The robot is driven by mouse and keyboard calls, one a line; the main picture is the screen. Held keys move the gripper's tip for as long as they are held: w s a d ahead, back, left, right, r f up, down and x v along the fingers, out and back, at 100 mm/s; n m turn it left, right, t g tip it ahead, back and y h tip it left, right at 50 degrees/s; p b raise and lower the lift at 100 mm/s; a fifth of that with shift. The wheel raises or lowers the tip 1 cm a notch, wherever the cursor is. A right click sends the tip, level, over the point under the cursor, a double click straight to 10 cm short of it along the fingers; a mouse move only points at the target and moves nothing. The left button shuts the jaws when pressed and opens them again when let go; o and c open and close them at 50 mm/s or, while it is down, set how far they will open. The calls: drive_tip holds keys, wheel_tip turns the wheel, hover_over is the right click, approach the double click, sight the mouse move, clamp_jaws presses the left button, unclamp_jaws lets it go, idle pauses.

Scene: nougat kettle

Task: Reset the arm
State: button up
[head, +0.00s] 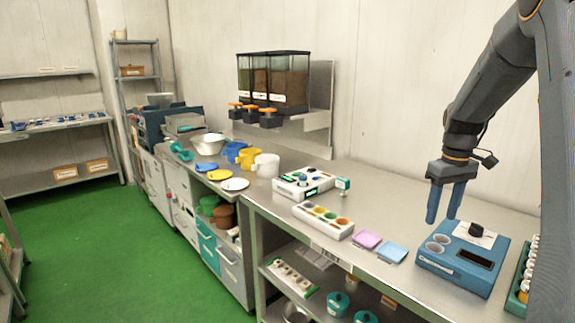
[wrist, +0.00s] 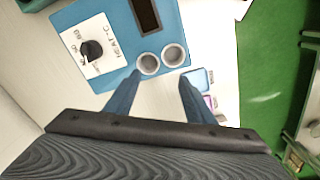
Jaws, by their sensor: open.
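My gripper (head: 444,203) is open and empty, its two blue fingers pointing down above the steel counter (head: 375,215). It hangs just left of and above a blue device (head: 462,262) with a black knob, a dark display and two round wells. In the wrist view my gripper (wrist: 158,95) shows its fingers spread apart, with the blue device (wrist: 120,30) beyond them. The knob sits on a white dial plate (wrist: 88,45), and the two wells (wrist: 160,60) look empty. No object is between the fingers.
A pink tray (head: 367,239) and a light blue tray (head: 391,252) lie left of the device. Further left are a white block with coloured wells (head: 323,220) and a white instrument (head: 302,183). A rack of vials (head: 524,275) stands at the right. Green floor (head: 110,240) is open at left.

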drive_tip(key=s+a+f+m, duration=0.1)
drive_tip(key=s+a+f, duration=0.3)
drive_tip(key=s+a, duration=0.7)
drive_tip(key=s+a+f+m, duration=0.1)
drive_tip(key=s+a+f, duration=0.3)
drive_tip(key=s+a, duration=0.8)
drive_tip(key=shift+a+m+t, duration=0.3)
drive_tip(key=shift+a+t, duration=0.1)
drive_tip(key=shift+a, duration=0.15)
drive_tip(key=shift+w+f, duration=0.1)
